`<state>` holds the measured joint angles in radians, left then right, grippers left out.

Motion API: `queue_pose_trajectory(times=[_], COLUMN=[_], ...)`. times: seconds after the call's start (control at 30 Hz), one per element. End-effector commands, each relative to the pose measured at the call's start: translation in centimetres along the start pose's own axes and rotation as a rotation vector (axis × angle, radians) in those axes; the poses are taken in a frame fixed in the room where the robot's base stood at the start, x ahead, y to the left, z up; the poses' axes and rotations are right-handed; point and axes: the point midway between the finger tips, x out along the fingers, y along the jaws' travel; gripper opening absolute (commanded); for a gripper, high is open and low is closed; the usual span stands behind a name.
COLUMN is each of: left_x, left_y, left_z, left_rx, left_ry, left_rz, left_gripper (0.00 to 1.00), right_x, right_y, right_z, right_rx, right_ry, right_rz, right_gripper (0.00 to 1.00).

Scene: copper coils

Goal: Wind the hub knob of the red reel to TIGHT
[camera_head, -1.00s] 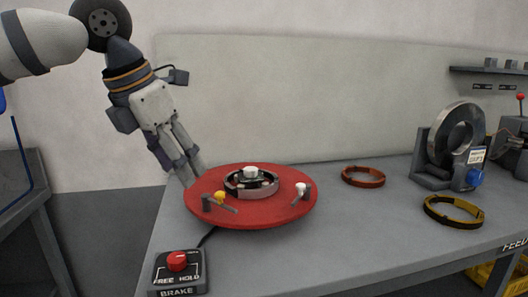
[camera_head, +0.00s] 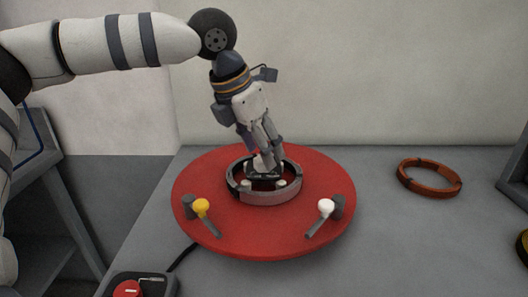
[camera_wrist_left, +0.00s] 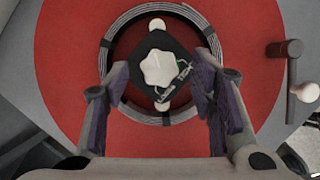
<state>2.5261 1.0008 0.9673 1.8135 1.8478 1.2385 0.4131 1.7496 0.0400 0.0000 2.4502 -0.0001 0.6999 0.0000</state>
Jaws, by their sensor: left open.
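The red reel (camera_head: 222,220) lies flat on the grey table, with a grey ring-shaped hub rim (camera_head: 285,190) at its middle. The white lobed hub knob (camera_wrist_left: 162,70) sits on a dark square plate (camera_wrist_left: 183,45) inside that ring. The plate carries small lettering and a green mark, too small to read surely. My left gripper (camera_head: 267,165) points down over the hub and hides most of the knob in the head view. In the left wrist view its two fingers (camera_wrist_left: 161,95) stand apart on either side of the knob, with gaps to it. My right gripper is not in view.
The brake box (camera_head: 152,284) with a red knob is at the front left. An orange-brown ring (camera_head: 430,178) lies to the right.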

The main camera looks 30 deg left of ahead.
Motion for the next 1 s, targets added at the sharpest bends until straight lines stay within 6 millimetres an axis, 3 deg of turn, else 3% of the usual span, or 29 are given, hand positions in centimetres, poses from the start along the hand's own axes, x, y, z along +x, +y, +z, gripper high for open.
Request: queue_pose_trajectory(times=[0.13, 0.4, 0.43, 0.63, 1.0], left_x=[1.6, 1.9, 1.9, 1.9, 1.9], left_y=[0.0, 0.0, 0.0, 0.0, 0.1], left_z=[0.0, 0.1, 0.1, 0.1, 0.1], left_rx=[0.000, 0.000, 0.000, 0.000, 0.041], left_ry=[-0.001, -0.002, -0.002, -0.002, -0.002], left_rz=[0.001, 0.001, 0.001, 0.001, -0.017], left_gripper=[0.51, 0.51, 0.48, 0.03, 0.03], right_x=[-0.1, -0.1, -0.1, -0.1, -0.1], right_y=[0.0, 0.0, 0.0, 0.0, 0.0], right_z=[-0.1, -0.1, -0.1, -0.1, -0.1], right_rx=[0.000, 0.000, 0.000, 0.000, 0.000], right_ry=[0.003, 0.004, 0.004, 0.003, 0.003], right_rz=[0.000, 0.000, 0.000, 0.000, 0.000], right_gripper=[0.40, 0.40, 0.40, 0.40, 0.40])
